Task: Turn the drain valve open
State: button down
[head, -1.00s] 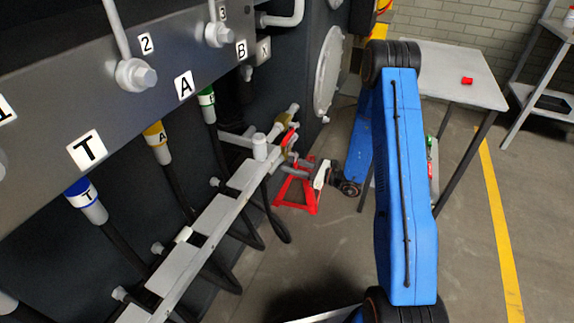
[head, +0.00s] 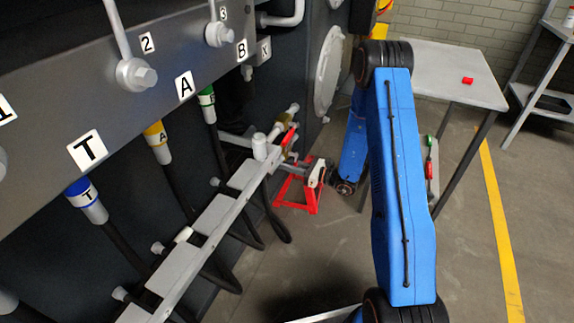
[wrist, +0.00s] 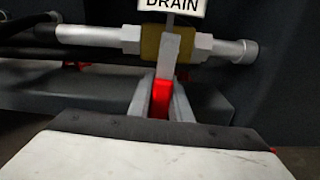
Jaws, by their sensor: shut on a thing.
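The drain valve shows in the wrist view as a brass-coloured body (wrist: 150,43) on a light grey horizontal pipe, under a white DRAIN label (wrist: 170,6). Its lever has a grey shank (wrist: 170,52) and a red grip (wrist: 162,97), and runs across the pipe's line towards the camera. My gripper (wrist: 161,105) is shut on the red grip, one finger on each side. In the head view the red lever (head: 288,137) is small, beside the far end of the grey rail, with my gripper (head: 296,160) just below and right of it. The lever's outer end is hidden.
A red stand (head: 298,191) is on the floor behind my gripper. Dark hoses (head: 170,185) with coloured collars hang left of the grey rail (head: 213,218). A round grey cover (head: 328,72) is on the chassis wall.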

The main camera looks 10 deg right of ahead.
jog(key=shift+s+a+m, duration=0.1)
jog(key=shift+s+m, duration=0.15)
jog(key=shift+m, duration=0.25)
jog(key=c, duration=1.6)
grip_release()
jog(key=v, duration=1.7)
jog(key=shift+s, duration=0.1)
